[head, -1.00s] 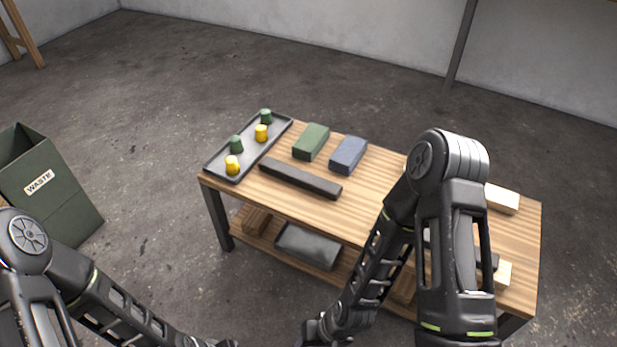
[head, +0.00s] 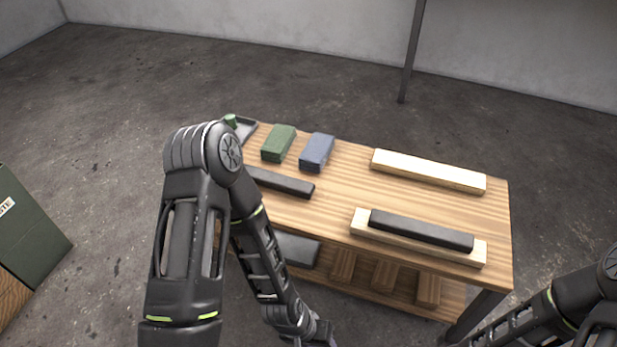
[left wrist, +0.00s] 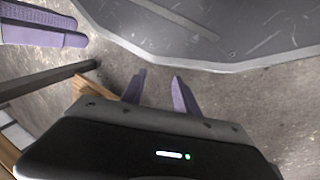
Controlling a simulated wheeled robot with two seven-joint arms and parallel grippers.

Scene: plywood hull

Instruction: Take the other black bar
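One black bar (head: 280,183) lies on the bench top at the left, partly hidden behind my left arm. Another black bar (head: 421,230) lies along a pale wooden beam (head: 365,229) near the front right edge. My left gripper (head: 326,338) is at the bottom of the head view, low in front of the bench and away from both bars. In the left wrist view its fingers (left wrist: 157,92) are apart with nothing between them. My right arm is at the lower right; its gripper is outside the head view. Purple finger-like shapes in the left wrist view may be it.
A second pale beam (head: 428,171) lies at the back right. A green block (head: 279,143) and a blue block (head: 317,152) stand at the back left, beside a dark tray (head: 247,131) mostly hidden by my arm. A green waste bin (head: 30,235) stands left.

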